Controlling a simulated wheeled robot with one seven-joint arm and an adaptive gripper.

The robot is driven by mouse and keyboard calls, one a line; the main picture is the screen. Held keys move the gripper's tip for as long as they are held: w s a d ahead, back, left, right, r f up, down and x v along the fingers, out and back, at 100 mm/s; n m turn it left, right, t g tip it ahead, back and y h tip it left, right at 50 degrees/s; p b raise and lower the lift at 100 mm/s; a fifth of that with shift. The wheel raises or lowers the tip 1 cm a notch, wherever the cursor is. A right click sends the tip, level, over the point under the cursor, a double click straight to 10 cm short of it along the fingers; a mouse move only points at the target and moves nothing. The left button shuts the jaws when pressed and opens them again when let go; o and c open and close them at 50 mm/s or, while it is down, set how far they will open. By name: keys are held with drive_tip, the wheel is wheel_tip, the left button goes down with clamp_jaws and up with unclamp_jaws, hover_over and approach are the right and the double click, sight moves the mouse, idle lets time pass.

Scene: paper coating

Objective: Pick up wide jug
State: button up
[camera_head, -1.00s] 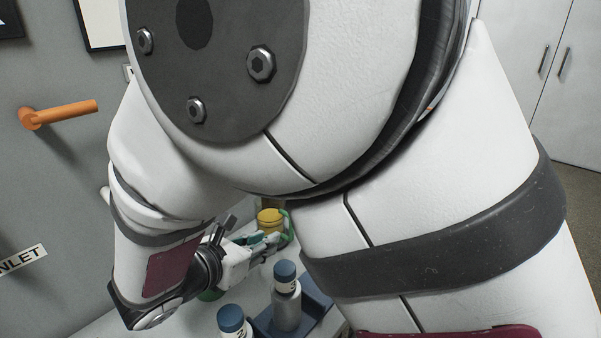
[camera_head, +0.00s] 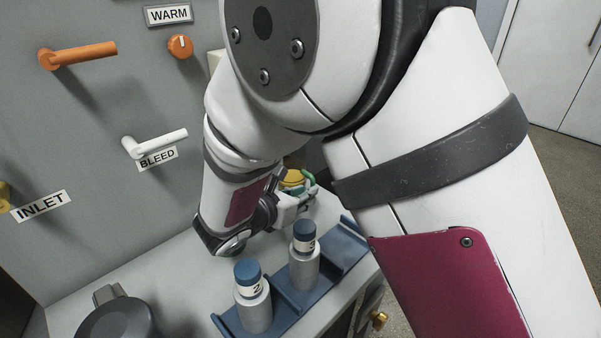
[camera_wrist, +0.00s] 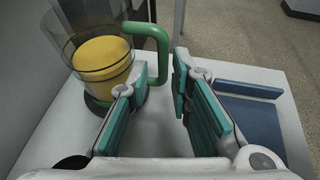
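A clear jug (camera_wrist: 75,30) with yellow contents (camera_wrist: 103,58) and a green handle (camera_wrist: 162,50) stands at the left in the wrist view, on a dark base. Its yellow part (camera_head: 293,178) shows in the head view, mostly hidden behind my arm. My gripper (camera_wrist: 162,75) is open, and the upright part of the handle appears in the gap between the fingertips. I cannot tell whether a finger touches it. In the head view my gripper (camera_head: 303,196) is partly hidden beside this jug. I cannot tell whether it is the wide one.
A blue rack (camera_head: 285,292) holds two blue-capped bottles (camera_head: 254,308) (camera_head: 304,268) in front of my gripper. A dark grey vessel (camera_head: 120,318) stands at the bottom left. The grey wall has an orange lever (camera_head: 85,53) and a white lever (camera_head: 160,142). The counter (camera_head: 160,270) between is clear.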

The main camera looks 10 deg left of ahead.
drive_tip(key=x, duration=0.4)
drive_tip(key=shift+w+d+f+b, duration=0.15)
drive_tip(key=shift+d+f+b, duration=0.05)
drive_tip(key=shift+b, duration=0.1)
clamp_jaws()
drive_tip(key=shift+r, duration=0.15)
